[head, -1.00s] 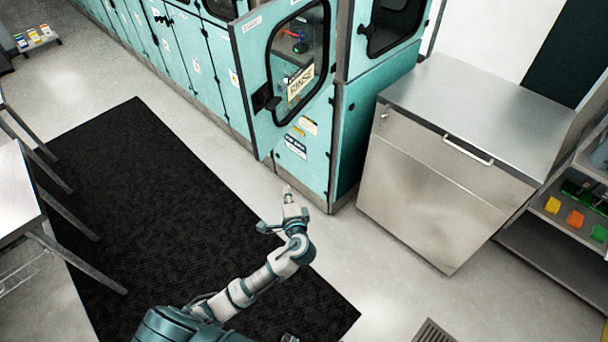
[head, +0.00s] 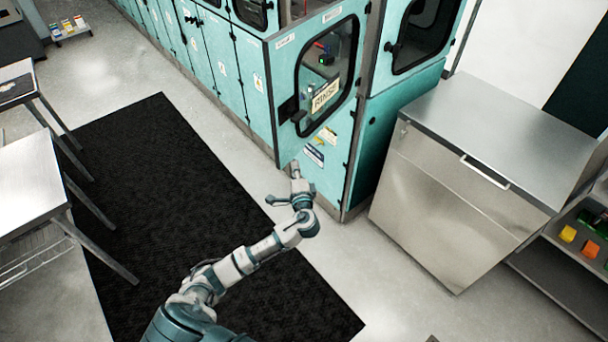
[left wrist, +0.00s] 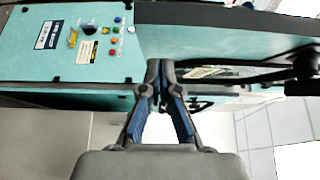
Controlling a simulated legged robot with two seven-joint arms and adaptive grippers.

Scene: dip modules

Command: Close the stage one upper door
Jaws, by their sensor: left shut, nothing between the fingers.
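The stage one upper door is the teal door (head: 342,108) with a dark-framed window and a "RINSE" sign in the head view. It stands ajar, with part of the interior showing above its top edge. Its black handle (head: 290,110) is near its left edge. My left gripper (head: 295,168) is shut and empty, low in front of the door's lower part. In the left wrist view the shut fingertips (left wrist: 158,72) are close to the teal door edge (left wrist: 225,45); I cannot tell whether they touch. My right gripper is not in view.
A row of teal cabinets (head: 205,55) runs to the back left. A steel cabinet (head: 440,200) stands right of the door. A black mat (head: 180,200) covers the floor in front. Steel tables (head: 25,180) stand at the left. A shelf with coloured blocks (head: 568,234) is at the right.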

